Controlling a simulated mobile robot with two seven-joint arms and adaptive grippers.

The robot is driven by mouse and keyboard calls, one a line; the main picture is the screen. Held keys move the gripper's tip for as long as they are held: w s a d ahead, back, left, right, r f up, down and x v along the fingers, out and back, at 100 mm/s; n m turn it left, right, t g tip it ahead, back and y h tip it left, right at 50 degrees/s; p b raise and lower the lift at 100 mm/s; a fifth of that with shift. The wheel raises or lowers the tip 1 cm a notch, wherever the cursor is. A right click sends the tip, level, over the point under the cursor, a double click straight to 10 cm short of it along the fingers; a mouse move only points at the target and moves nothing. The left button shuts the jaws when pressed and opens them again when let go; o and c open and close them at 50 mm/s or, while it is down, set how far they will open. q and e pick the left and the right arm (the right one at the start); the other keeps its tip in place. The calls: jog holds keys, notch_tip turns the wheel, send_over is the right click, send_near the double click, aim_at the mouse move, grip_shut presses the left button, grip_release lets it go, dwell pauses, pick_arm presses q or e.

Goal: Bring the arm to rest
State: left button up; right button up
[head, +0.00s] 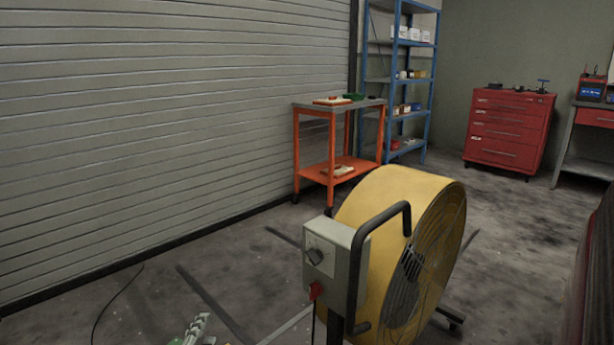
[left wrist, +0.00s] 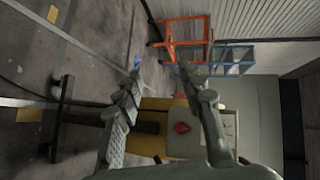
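My left gripper (head: 197,328) shows only in part at the bottom edge of the head view, left of the yellow fan (head: 385,215). In the left wrist view its two fingers (left wrist: 161,70) stand apart with nothing between them. The fan's grey control box (head: 325,252) has a dark knob and a red part below it. In the left wrist view the box (left wrist: 190,135) appears beyond the fingers, apart from them as far as I can tell. My right gripper is in neither view.
An orange cart (head: 337,108) stands by the shutter (head: 150,130). Behind it are a blue shelf rack (head: 398,80) and a red tool cabinet (head: 508,130). A dark red shape (head: 590,290) fills the right edge. Bare floor lies left of the fan, with a thin cable.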

pick_arm(q)
jog(key=s+a+f+n+g+y, duration=0.1)
jog(key=s+a+f+n+g, duration=0.25)
jog(key=s+f+n, duration=0.35)
jog(key=s+a+f+n+g+y, duration=0.2)
jog(key=s+a+f+n+g, duration=0.15)
jog(key=s+f, duration=0.35)
jog(key=s+d+f+n+g+h, duration=0.1)
jog(key=s+f+n+g, duration=0.4)
jog(key=s+f, duration=0.4)
jog(key=s, duration=0.3)
jog(key=shift+s+f+h, duration=0.15)
jog(key=shift+s+h, duration=0.15)
jog(key=shift+w, duration=0.1)
